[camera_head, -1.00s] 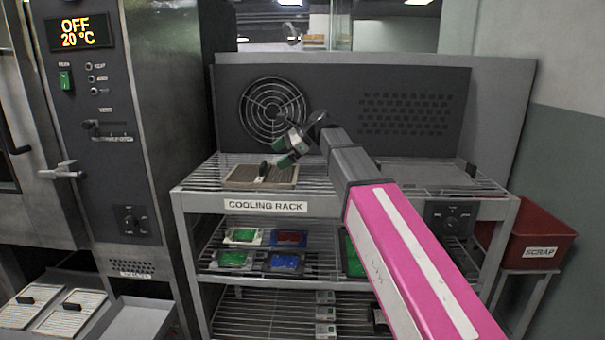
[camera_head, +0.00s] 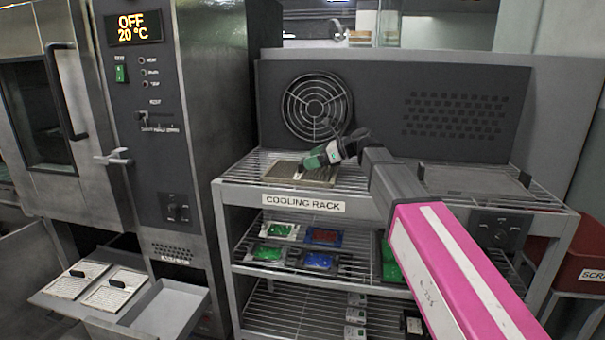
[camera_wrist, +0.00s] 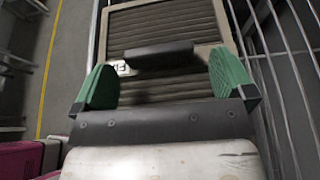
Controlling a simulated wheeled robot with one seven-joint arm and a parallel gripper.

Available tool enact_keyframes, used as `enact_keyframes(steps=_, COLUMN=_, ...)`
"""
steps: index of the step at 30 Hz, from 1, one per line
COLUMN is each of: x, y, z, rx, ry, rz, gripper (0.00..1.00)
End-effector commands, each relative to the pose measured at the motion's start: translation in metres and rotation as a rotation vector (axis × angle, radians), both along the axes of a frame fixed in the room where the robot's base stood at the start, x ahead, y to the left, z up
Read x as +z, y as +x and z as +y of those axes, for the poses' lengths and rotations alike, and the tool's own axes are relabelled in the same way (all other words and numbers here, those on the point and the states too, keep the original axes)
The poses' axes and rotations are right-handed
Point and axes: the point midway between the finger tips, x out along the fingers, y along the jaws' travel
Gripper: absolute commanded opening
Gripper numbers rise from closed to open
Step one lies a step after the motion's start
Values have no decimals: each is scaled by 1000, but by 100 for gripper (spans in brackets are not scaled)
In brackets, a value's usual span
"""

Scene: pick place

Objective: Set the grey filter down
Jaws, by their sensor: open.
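The grey filter (camera_head: 286,181), a ribbed panel in a pale frame, lies flat on the top shelf of the cooling rack (camera_head: 225,186). In the wrist view the filter (camera_wrist: 170,90) shows its slats, its black handle (camera_wrist: 160,55) and a small white label. My gripper (camera_head: 312,163) is just above the filter, tilted down towards it. In the wrist view my gripper (camera_wrist: 165,85) has its green fingers wide apart, with the handle lying across the gap ahead of them. I cannot tell whether the fingers touch the filter. In the head view the gripper hides the handle.
An oven (camera_head: 150,110) showing OFF 20 °C stands left. Two filters (camera_head: 98,285) lie on a low surface at its foot. Several coloured packs (camera_head: 280,230) sit on the rack's middle shelf. A fan panel (camera_head: 400,105) backs the rack. A red scrap bin (camera_head: 578,270) is right.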

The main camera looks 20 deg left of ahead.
Motion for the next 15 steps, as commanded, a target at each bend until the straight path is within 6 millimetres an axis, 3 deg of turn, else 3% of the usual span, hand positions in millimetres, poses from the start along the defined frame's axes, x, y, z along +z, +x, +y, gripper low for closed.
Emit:
enact_keyframes(steps=9, x=-17, y=-6, z=37, rx=0, ry=-1, rz=-1, gripper=100)
enact_keyframes(steps=15, x=-18, y=-7, z=39, rx=0, ry=-1, rz=-1, gripper=100)
